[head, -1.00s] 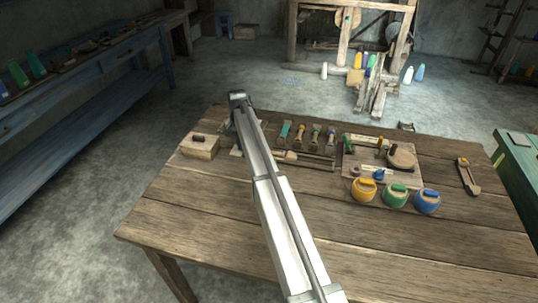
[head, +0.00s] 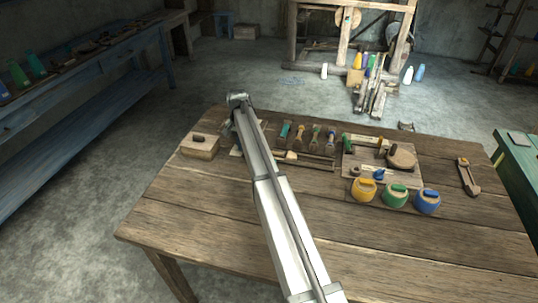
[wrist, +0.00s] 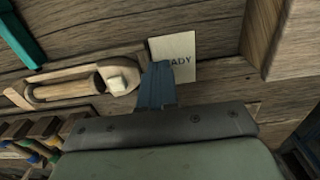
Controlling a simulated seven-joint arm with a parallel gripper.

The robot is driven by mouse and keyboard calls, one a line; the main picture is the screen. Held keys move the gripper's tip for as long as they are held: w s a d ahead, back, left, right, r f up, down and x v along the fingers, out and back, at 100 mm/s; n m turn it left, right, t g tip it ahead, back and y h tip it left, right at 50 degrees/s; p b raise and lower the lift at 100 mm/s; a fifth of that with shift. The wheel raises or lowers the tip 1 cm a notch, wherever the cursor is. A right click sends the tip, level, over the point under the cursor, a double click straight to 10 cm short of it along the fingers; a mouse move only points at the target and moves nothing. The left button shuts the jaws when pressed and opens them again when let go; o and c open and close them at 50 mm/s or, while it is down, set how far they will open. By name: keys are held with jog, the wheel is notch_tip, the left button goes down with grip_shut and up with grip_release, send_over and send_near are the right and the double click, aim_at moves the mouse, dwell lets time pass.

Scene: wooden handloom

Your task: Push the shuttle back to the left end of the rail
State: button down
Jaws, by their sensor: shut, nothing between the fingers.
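In the wrist view the shuttle (wrist: 65,88) is a pale wooden boat shape with a hollow and a whitish block (wrist: 123,80) at its right end. My gripper (wrist: 156,72) is shut and empty, its dark blue fingers just right of that block. I cannot tell whether they touch it. A white card (wrist: 176,50), its visible lettering reading "ADY", lies behind the fingers. In the head view my arm hides most of the gripper. The shuttle (head: 286,155) shows small beside the arm there. I cannot make out the rail's ends.
A wooden block (head: 200,146) stands at the table's left and shows top right in the wrist view (wrist: 264,32). Several handled tools (head: 315,136) lie behind the shuttle. The front tabletop is clear.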

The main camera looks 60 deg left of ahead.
aim_at(278, 152)
jog(key=shift+w+d, duration=0.1)
dwell(0.3)
jog(key=shift+w+d, duration=5.25)
jog(key=shift+a, duration=0.1)
jog(key=shift+s, duration=0.15)
jog(key=shift+s+a, duration=0.3)
jog(key=shift+a, duration=0.05)
jog(key=shift+r, duration=3.55)
